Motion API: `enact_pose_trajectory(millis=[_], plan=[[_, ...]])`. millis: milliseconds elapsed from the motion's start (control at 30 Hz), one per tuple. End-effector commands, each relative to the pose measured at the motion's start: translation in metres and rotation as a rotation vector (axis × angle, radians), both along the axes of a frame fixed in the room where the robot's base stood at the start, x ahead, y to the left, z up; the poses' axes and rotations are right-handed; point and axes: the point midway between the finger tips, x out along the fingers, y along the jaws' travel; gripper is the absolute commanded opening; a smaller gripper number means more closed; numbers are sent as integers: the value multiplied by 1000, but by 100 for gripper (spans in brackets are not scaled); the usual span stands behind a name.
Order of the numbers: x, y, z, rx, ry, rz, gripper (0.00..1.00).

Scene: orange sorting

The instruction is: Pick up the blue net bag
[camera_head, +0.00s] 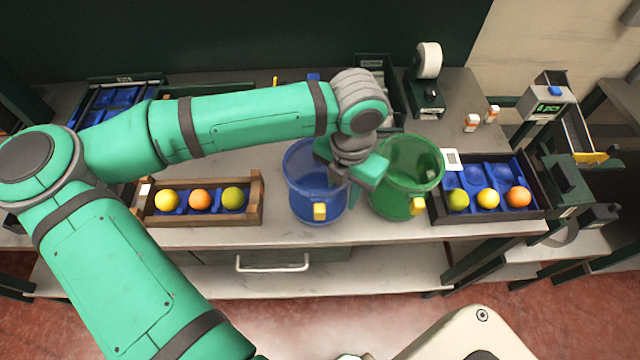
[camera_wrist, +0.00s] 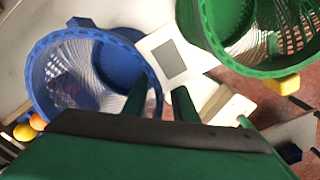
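The blue net bag (camera_head: 303,201) stands upright on the table, round and open at the top, with a blue rim and a yellow tab on its front. In the wrist view its blue rim (camera_wrist: 54,40) and pale mesh fill the left side. My gripper (camera_head: 354,174) points down at the bag's right side, between it and the green net bag (camera_head: 420,199). In the wrist view my gripper (camera_wrist: 160,98) has its two fingers apart. The left finger overlaps the bag's opening and the right one is outside, with the rim's right edge between them. My wrist partly hides that side in the head view.
The green net bag stands close on the right. A wooden tray (camera_head: 257,205) with fruit lies left and a dark tray (camera_head: 540,212) with fruit lies right. A white plate with a grey square (camera_wrist: 160,46) lies between the bags. A label printer (camera_head: 425,95) stands behind.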

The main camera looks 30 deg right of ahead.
Motion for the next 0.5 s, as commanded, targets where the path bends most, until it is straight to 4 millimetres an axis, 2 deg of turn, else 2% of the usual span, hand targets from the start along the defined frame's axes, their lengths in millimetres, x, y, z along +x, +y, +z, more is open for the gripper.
enact_pose_trajectory(millis=[233, 267, 367, 500], plan=[[0, 0, -3, 0, 0, 0, 26], [0, 0, -2, 0, 0, -1, 23], [-1, -1, -2, -1, 0, -2, 0], [-1, -1, -2, -1, 0, -3, 0]])
